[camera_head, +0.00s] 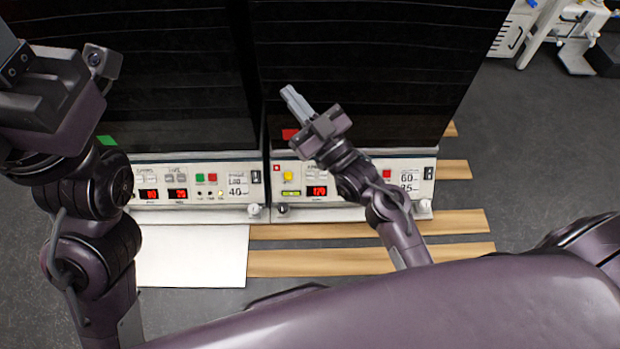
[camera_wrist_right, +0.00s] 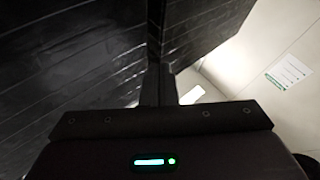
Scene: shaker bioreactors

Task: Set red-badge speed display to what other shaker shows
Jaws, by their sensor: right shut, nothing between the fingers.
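The red-badge shaker stands on the right in the head view; its red badge (camera_head: 290,134) sits above a white control panel (camera_head: 276,190). A red-lit display (camera_head: 317,191) there seems to read 120. The other shaker, with a green badge (camera_head: 107,140), stands to the left. Its panel (camera_head: 210,188) has two red-lit displays, the left one (camera_head: 148,194) seemingly 80 and the right one (camera_head: 178,193) seemingly 20. My right gripper (camera_head: 289,94) is shut and empty, above the red-badge panel, apart from its buttons. My arm hides part of that panel. My left gripper's fingers do not show clearly.
A white sheet (camera_head: 195,256) and wooden strips (camera_head: 330,262) lie in front. Dark shaker housings rise behind the panels.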

